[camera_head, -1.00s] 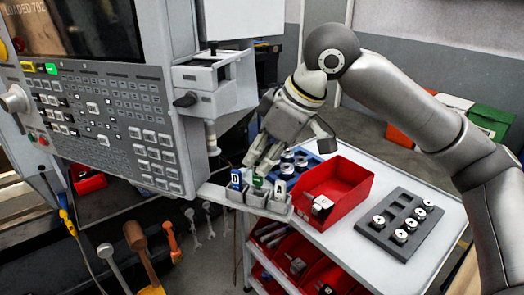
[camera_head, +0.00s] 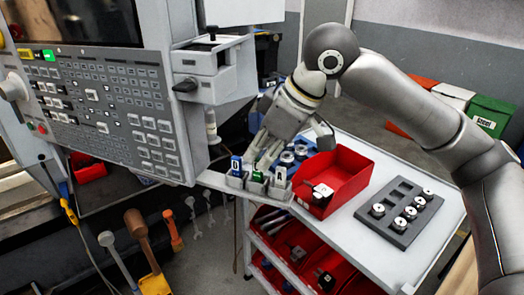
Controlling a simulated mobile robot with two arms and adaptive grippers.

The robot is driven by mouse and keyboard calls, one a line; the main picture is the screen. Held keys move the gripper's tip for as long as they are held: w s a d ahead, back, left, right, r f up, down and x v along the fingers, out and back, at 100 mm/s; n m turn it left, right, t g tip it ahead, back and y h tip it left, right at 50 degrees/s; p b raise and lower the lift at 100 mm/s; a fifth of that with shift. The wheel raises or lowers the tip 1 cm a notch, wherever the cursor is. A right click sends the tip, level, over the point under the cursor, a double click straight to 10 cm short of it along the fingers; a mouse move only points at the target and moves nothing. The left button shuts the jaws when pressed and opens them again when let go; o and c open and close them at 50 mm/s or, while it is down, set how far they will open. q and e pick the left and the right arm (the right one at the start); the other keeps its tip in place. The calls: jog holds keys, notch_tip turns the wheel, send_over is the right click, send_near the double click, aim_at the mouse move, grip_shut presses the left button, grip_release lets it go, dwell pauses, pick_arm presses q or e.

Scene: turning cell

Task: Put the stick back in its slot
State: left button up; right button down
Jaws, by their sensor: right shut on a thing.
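A grey holder (camera_head: 256,189) with three slots is fixed below the machine's control panel. A blue stick (camera_head: 236,164) stands in its left slot, a green stick (camera_head: 257,177) is at the middle slot, and a dark stick marked A (camera_head: 280,174) is at the right slot. My right gripper (camera_head: 260,165) reaches down from above, its fingertips shut on the green stick at the middle slot. How deep the green stick sits cannot be told, as the fingers partly cover it. My left gripper is not in view.
The control panel (camera_head: 95,100) stands close on the left. A white trolley (camera_head: 350,245) to the right carries a red bin (camera_head: 345,185), a dark tray (camera_head: 385,233) with metal parts and a blue tray (camera_head: 303,143).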

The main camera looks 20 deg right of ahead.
jog(key=shift+f, duration=0.45)
dwell(0.3)
jog(key=c, duration=1.5)
grip_release()
jog(key=shift+o, duration=0.2)
jog(key=v, duration=1.2)
jog(key=shift+w, duration=0.15)
